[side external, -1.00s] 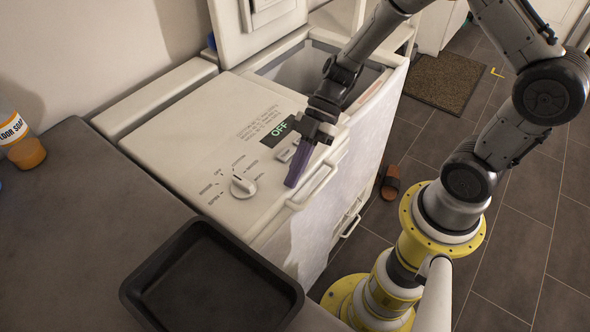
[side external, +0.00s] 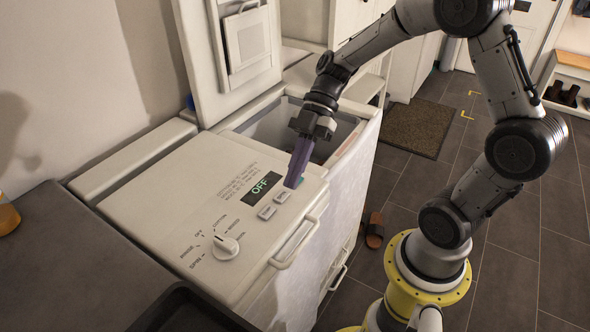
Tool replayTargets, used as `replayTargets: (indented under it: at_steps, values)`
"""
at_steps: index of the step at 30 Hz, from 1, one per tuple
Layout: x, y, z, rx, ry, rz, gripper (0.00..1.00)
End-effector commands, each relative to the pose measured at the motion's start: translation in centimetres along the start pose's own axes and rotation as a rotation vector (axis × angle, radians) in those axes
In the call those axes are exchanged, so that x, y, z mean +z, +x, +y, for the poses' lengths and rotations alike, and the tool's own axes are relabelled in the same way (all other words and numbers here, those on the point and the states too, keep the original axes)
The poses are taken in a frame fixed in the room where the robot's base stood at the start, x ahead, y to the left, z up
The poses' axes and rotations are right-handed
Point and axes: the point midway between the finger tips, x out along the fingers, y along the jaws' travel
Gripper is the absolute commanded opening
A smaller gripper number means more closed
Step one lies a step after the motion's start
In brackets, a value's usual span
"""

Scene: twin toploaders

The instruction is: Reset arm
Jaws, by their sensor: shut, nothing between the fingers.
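My gripper (side external: 292,185) is shut, with its purple fingers together and pointing down. It is just above the control panel of the near white toploader (side external: 150,215), by the row of buttons (side external: 267,212). I cannot tell whether the fingertips touch the panel. The display (side external: 261,185) reads OFF. The dial (side external: 225,246) sits at the front left of the buttons. My arm reaches in from the right, bent high above the floor.
The raised lid (side external: 207,80) stands open behind the machine, over an open tub (side external: 268,130). A dark counter (side external: 75,265) with a black tray (side external: 180,312) lies at the lower left. A brown slipper (side external: 374,230) and a doormat (side external: 418,127) lie on the tiled floor.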

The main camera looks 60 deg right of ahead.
Motion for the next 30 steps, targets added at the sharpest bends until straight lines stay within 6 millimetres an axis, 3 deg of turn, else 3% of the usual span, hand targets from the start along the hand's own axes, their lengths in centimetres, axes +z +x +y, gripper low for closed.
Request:
replayTargets:
  at_steps: [3,6,9,13,21,30]
  values:
    - [-0.6,-0.4,-0.1,-0.005,-0.019,-0.004,0.00]
    - [-3.1,-1.2,-0.4,0.012,-0.104,-0.036,0.00]
    - [-5.6,-2.0,-2.6,0.021,-0.194,-0.119,0.00]
    - [-7.1,-3.1,-6.0,0.075,-0.124,-0.265,0.00]
    - [-6.5,-5.1,-10.6,0.324,0.211,-0.446,0.00]
    - [-4.0,-7.2,-13.1,0.694,0.672,-0.427,0.00]
